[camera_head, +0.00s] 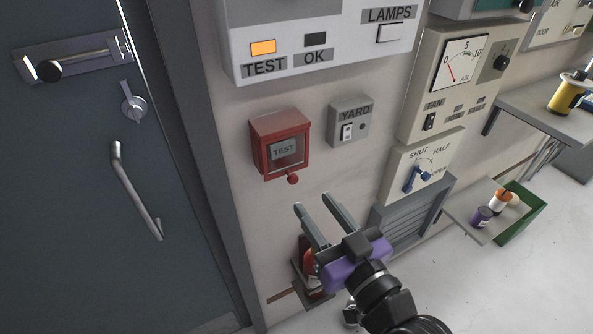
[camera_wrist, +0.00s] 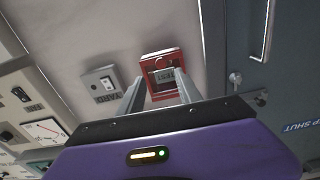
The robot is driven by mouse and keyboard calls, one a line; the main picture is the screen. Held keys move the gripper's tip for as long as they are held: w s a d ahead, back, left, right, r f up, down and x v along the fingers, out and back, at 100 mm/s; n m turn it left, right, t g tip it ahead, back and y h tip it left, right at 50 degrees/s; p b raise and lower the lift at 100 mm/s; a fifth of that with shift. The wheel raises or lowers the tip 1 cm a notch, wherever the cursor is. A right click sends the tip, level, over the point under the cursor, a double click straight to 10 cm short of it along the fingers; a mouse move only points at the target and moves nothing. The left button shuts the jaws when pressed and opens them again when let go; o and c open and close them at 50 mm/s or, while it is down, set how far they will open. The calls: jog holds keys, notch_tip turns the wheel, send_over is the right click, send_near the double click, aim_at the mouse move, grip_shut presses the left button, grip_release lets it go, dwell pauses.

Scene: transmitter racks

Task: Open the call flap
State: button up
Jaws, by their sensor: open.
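The call flap is most likely the front of the red wall box (camera_head: 280,145), a red-framed window over a grey plate marked TEST. It looks closed, and a round red knob (camera_head: 292,179) sits at its lower right corner. My gripper (camera_head: 312,201) is open and empty, its two grey fingers pointing up toward the wall just below and to the right of the knob, apart from it. In the wrist view the red box (camera_wrist: 162,55) appears upside down, beyond and between the fingers (camera_wrist: 158,88). The fingers hide part of its sides there.
A grey YARD switch box (camera_head: 348,122) is right of the red box. A lamp panel (camera_head: 310,40) hangs above, with TEST lit orange. A SHUT/HALF lever panel (camera_head: 420,170) is farther right. A red extinguisher-like object (camera_head: 309,268) stands below. A dark door (camera_head: 85,190) is left.

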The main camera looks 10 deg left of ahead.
aim_at(295, 181)
jog(key=p+x, duration=0.2)
jog(key=x, duration=0.4)
jog(key=shift+w+a+f, duration=0.1)
jog(key=shift+w+a, duration=0.05)
jog(key=shift+a, duration=0.05)
jog(key=shift+w+a+f, duration=0.1)
jog(key=shift+w+a, duration=0.25)
jog(key=shift+w, duration=0.15)
grip_shut()
dwell(1.0)
